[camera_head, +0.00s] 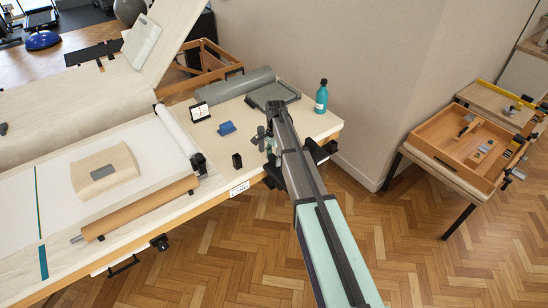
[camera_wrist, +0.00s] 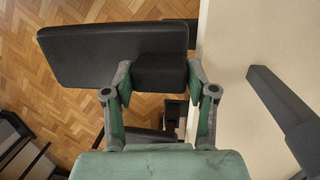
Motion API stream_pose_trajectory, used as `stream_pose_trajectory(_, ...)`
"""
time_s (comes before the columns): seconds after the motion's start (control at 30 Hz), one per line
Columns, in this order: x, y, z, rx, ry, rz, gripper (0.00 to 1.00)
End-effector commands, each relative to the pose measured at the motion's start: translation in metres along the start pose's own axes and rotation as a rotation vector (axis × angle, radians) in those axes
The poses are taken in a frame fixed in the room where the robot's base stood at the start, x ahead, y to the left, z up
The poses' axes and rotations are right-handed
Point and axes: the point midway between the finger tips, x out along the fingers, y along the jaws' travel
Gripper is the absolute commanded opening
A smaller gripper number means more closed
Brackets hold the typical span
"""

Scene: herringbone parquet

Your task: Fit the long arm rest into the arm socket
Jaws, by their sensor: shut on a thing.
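In the wrist view, the long arm rest (camera_wrist: 110,55) is a dark, flat, padded slab with rounded corners. A black block (camera_wrist: 160,72) adjoins its lower edge. My gripper (camera_wrist: 160,80) is shut on this block, with one green finger on each side. The slab reaches leftward over the floor. Below the block, a dark bracket (camera_wrist: 172,112) shows by the table edge; it may be the arm socket, but its opening is not clear. In the head view, my gripper (camera_head: 267,140) is by the table's right end, and my arm hides most of what it holds.
A wooden tray table (camera_head: 470,150) stands right. Parquet floor between is clear.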

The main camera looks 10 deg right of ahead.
Motion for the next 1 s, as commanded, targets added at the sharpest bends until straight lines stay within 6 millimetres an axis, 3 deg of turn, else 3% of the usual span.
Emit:
stream_pose_trajectory(0.23,0.005,0.001,-0.001,0.001,0.0,0.004,0.0)
stream_pose_trajectory(0.27,0.005,0.001,-0.001,0.001,0.0,0.004,0.67)
stream_pose_trajectory(0.3,0.005,0.001,-0.001,0.001,0.0,0.003,0.81)
stream_pose_trajectory(0.33,0.005,0.001,-0.001,0.001,0.0,0.003,0.86)
stream_pose_trajectory(0.73,0.002,0.0,-0.001,0.0,0.0,0.001,0.86)
stream_pose_trajectory(1.0,-0.035,-0.001,-0.001,0.0,0.001,-0.001,0.86)
